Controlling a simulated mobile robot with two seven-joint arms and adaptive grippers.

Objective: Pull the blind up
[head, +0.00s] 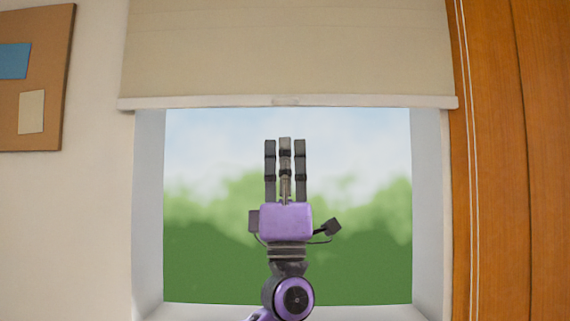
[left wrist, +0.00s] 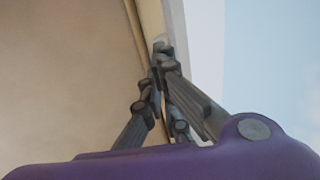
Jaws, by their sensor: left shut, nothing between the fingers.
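The beige blind (head: 290,50) hangs over the upper part of the window. Its pale bottom bar (head: 200,102) runs across the top of the visible pane, with a small tab (head: 285,101) at its middle. My left gripper (head: 285,145) points upward in front of the window, its fingertips a little below the tab in the picture. In the left wrist view my left gripper (left wrist: 160,50) is shut with nothing in it. The blind (left wrist: 65,75) fills the left there, and its bar (left wrist: 153,18) is by the fingertips; I cannot tell whether they touch. My right gripper is out of view.
A looped white cord (head: 468,150) hangs at the right, in front of a wooden cabinet (head: 525,160). A pinboard (head: 52,75) is on the left wall. The window recess (head: 427,200) frames the pane, and the space around my gripper is clear.

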